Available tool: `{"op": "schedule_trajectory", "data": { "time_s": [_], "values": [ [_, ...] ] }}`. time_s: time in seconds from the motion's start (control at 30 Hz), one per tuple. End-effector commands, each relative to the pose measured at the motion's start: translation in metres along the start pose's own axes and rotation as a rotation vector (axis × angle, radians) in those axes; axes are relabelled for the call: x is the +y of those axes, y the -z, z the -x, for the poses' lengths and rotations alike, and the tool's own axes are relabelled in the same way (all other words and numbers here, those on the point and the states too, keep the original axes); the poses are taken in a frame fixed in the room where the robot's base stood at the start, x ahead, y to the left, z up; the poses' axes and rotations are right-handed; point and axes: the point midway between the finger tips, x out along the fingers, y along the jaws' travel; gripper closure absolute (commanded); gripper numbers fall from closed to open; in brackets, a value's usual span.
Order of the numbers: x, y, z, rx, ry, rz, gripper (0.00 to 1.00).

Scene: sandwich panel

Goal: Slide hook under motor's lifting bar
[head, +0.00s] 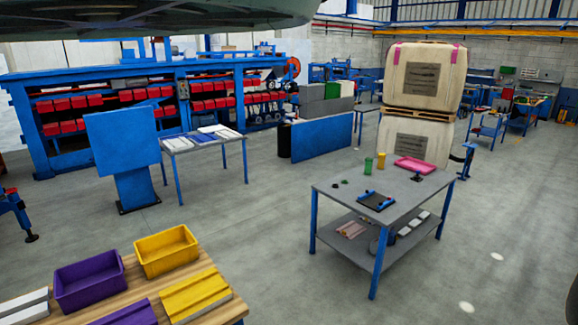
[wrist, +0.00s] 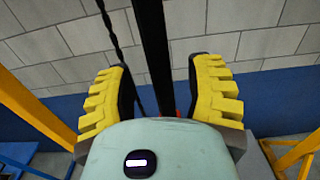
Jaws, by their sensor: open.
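My gripper (wrist: 157,66) shows in the wrist view with two yellow ribbed fingers spread wide apart. A dark upright bar or strap (wrist: 155,45) runs between the fingers in the picture; I cannot tell its depth or whether it touches them. A thinner dark chain or cable (wrist: 110,27) hangs left of it. A small red bit (wrist: 179,112) shows low beside the dark bar, partly hidden by the gripper body. I cannot make out a hook, motor or lifting bar for certain in either view. My gripper is not in the head view.
In the head view, a wooden table (head: 226,309) at bottom left bears a purple bin (head: 90,285) and a yellow bin (head: 166,252). A grey table (head: 335,194) stands at right, with a pink tray (head: 416,165). Open floor (head: 270,225) lies between them. Yellow posts (wrist: 37,105) flank the wrist view.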

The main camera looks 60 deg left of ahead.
Motion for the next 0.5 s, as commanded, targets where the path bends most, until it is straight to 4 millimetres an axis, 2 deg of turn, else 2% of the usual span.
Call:
{"op": "schedule_trajectory", "data": {
  "time_s": [0.2, 0.5],
  "values": [
    [-0.001, 0.001, -0.018, -0.001, 0.003, 0.001, 0.47],
    [-0.001, -0.001, -0.027, -0.001, 0.001, 0.000, 0.47]
  ]
}}
